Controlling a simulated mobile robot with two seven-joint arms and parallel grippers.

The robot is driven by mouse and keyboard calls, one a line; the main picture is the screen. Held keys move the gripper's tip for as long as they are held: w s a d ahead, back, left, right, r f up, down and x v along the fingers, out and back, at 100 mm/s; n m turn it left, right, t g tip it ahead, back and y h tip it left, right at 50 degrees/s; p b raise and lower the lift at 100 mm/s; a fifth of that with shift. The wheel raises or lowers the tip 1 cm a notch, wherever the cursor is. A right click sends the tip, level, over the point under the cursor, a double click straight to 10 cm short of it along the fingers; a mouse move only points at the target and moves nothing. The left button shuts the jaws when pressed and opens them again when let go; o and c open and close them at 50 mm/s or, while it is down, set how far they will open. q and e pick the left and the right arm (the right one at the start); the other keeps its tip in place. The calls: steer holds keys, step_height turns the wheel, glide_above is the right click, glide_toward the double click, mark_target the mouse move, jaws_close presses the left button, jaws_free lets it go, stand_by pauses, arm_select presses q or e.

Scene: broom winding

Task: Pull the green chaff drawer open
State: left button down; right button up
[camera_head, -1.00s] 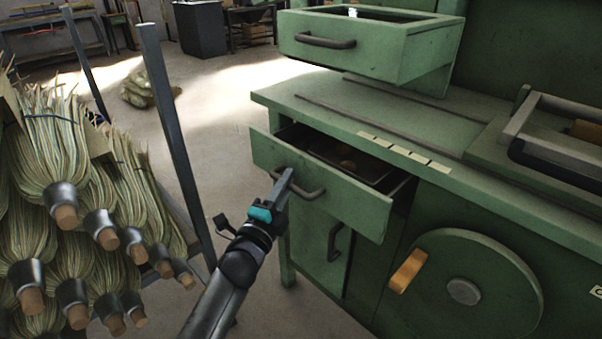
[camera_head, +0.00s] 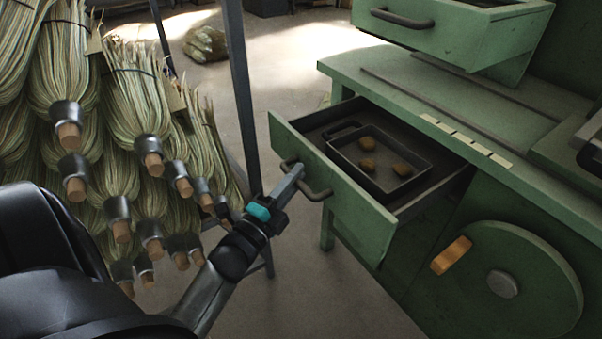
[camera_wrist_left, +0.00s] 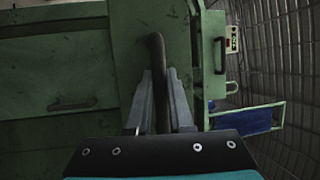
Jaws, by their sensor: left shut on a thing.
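The green chaff drawer (camera_head: 340,195) stands pulled well out from under the green bench top. In the left wrist view the handle (camera_wrist_left: 158,65) runs between the two fingers (camera_wrist_left: 158,105). My right gripper is not in view.
A rack of brooms (camera_head: 120,130) with a dark metal post (camera_head: 240,90) stands close left of my left arm. An upper green drawer (camera_head: 440,35) overhangs the bench. A green wheel with a wooden handle (camera_head: 452,255) is at lower right.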

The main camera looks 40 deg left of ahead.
arm_select(q)
steer(key=shift+a, duration=0.15)
steer(key=c, duration=0.8)
jaws_free()
steer(key=shift+s, duration=0.25)
steer(key=s+f+p, duration=0.2)
steer(key=s, duration=1.2)
steer(key=shift+s+d+f, duration=0.3)
steer(key=shift+d, duration=0.15)
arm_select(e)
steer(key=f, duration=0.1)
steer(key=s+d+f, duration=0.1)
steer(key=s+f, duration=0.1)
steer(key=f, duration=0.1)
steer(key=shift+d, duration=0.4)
